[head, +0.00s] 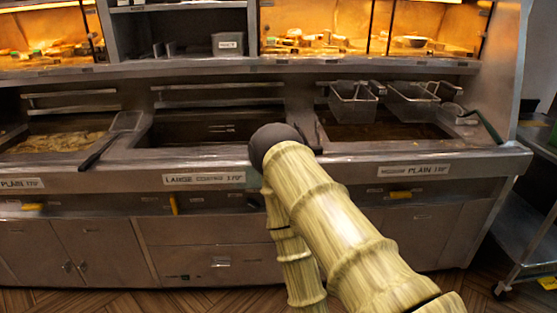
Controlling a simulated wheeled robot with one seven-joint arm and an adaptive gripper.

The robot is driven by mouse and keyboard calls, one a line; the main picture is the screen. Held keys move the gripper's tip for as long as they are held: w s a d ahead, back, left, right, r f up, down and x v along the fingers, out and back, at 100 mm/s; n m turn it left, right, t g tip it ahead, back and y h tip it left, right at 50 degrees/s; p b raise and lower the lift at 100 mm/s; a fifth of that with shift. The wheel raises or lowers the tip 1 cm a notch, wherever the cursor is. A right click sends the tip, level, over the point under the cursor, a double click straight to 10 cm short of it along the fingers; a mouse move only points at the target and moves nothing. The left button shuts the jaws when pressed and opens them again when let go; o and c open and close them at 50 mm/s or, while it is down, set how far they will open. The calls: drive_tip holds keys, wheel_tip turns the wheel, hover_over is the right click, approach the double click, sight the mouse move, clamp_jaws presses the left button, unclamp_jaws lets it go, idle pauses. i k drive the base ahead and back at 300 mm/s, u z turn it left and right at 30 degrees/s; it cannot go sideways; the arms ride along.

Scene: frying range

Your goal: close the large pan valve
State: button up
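The large pan (215,128) is the middle fryer well, above a label reading LARGE (204,178). Below that label, the yellow valve handle (173,204) hangs on the front panel and points roughly straight up and down. My arm, with a bamboo-like surface and a dark rounded joint, rises from the bottom right to the right of the large pan. A second link of it runs down behind the first. My gripper is not visible in this view.
Other yellow handles, at the left pan (33,206) and right pan (400,194), lie level. Fry baskets (353,104) hang over the right well. A skimmer (127,121) rests between the left wells. A metal cart (535,220) stands at right. Floor shows in front.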

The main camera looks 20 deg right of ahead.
sight(174, 202)
drive_tip(key=z, duration=0.7)
drive_tip(key=i, duration=1.35)
drive_tip(key=u, duration=0.5)
